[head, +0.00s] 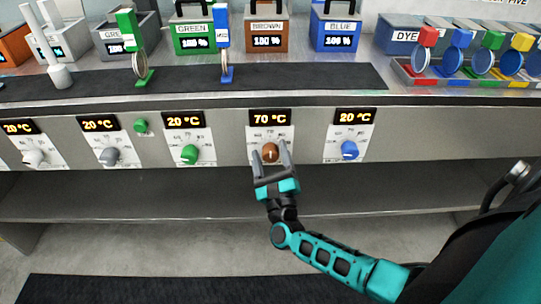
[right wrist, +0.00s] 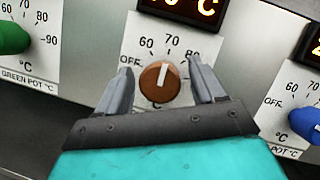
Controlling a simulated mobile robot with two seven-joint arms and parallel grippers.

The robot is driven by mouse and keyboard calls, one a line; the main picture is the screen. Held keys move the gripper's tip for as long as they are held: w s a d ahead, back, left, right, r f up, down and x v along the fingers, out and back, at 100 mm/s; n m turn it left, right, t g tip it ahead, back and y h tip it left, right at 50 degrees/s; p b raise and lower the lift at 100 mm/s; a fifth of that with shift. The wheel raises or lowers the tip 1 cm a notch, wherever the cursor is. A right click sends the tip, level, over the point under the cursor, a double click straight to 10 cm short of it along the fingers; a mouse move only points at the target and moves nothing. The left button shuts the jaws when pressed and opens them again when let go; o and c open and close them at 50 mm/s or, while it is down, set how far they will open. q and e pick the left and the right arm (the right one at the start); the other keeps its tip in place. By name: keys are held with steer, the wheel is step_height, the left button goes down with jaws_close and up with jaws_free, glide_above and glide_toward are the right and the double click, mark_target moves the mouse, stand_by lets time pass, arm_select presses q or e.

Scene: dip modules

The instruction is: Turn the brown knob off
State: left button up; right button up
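The brown knob (head: 270,152) sits on the front panel under a display reading 70 °C. In the right wrist view the brown knob (right wrist: 159,82) has a white pointer line aimed up toward the 70 mark. My right gripper (head: 271,152) is in front of the knob, its fingers open on either side of it. In the right wrist view the open fingers (right wrist: 160,80) stand left and right of the knob, with gaps visible between them and it. My left gripper is not in view.
The green knob (head: 190,154) is to the left and the blue knob (head: 349,150) to the right, both under 20 °C displays. The brown pot (head: 267,28) stands on the counter above. A shelf (head: 150,195) runs below the panel.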

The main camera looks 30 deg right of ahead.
steer(key=c, duration=1)
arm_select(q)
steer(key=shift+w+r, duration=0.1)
